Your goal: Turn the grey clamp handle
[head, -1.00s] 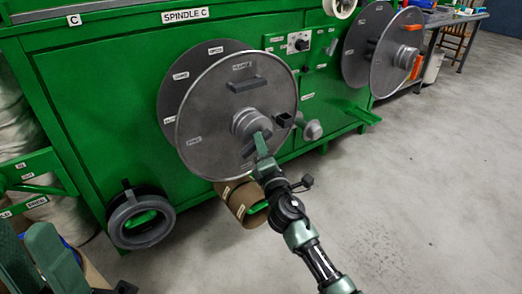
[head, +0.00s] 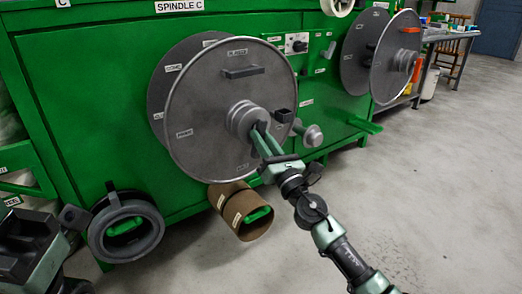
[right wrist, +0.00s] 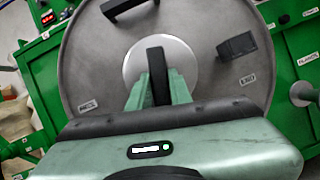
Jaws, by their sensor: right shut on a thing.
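The grey clamp handle (right wrist: 157,77) is a dark upright bar at the hub of the near spool in the right wrist view. My right gripper (right wrist: 158,88) has a green finger on each side of it and is shut on it. In the head view my right gripper (head: 262,138) reaches the hub (head: 243,118) from the lower right, its fingers largely covering the handle. The near spool (head: 205,95) is a large grey disc on the green machine. Part of my left arm, black and green (head: 30,255), shows at the lower left; its fingertips cannot be made out clearly.
A dark block (head: 283,115) and a round knob (head: 312,135) sit just right of the hub. A grey ring (head: 125,230) and a brown roll (head: 242,212) are low on the green machine (head: 80,100). A second spool (head: 395,60) stands at right. The floor at right is clear.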

